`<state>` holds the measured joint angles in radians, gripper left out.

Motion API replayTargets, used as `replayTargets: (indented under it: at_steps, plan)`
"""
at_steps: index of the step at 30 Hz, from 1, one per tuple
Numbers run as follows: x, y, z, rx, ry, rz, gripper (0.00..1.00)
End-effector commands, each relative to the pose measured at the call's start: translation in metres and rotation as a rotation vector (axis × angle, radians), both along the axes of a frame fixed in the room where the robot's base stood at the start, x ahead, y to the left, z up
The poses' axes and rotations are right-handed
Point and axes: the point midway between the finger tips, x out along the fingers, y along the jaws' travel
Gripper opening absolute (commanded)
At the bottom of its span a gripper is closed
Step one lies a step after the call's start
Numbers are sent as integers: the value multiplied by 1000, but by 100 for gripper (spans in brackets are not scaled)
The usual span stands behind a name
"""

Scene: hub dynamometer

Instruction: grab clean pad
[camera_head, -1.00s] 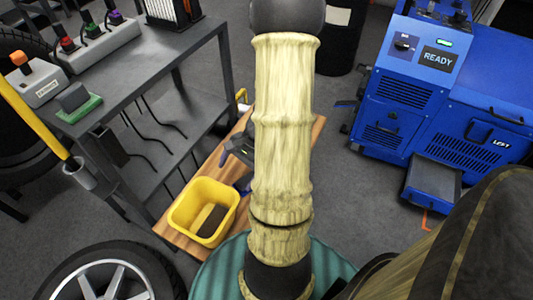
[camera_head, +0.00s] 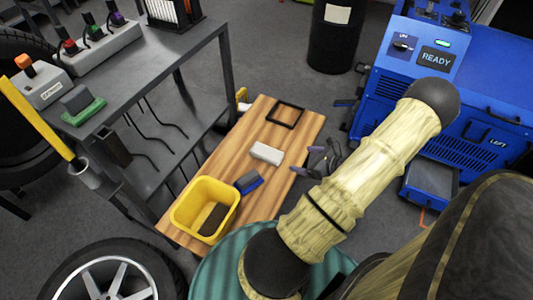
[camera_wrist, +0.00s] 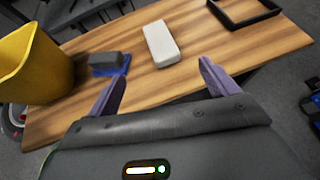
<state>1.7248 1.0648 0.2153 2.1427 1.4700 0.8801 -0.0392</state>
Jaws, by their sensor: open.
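A white block (camera_head: 266,154) lies on a wooden bench (camera_head: 270,192); it also shows in the wrist view (camera_wrist: 161,44). A grey pad on a blue base (camera_head: 248,182) lies beside the yellow bin, and shows left of the block in the wrist view (camera_wrist: 108,64). Another grey pad on a green base (camera_head: 82,105) sits on the metal cart. The frames do not label which one is the clean pad. My gripper (camera_head: 301,160) is open and empty at the bench's right edge, its purple fingers (camera_wrist: 161,73) pointing toward the white block, apart from it.
The metal cart (camera_head: 165,66) stands left, a blue machine (camera_head: 400,92) reading READY right, a tire (camera_head: 108,262) near left.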

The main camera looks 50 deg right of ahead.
Motion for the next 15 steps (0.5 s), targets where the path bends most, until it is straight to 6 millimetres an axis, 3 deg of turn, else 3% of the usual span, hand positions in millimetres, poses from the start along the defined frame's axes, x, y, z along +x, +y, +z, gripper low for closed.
replayTargets:
  at_steps: [8, 15]
  plan:
    - [5, 1, -3, 0, 1, 6, 86]
    - [37, 4, -23, -1, 1, 7, 86]
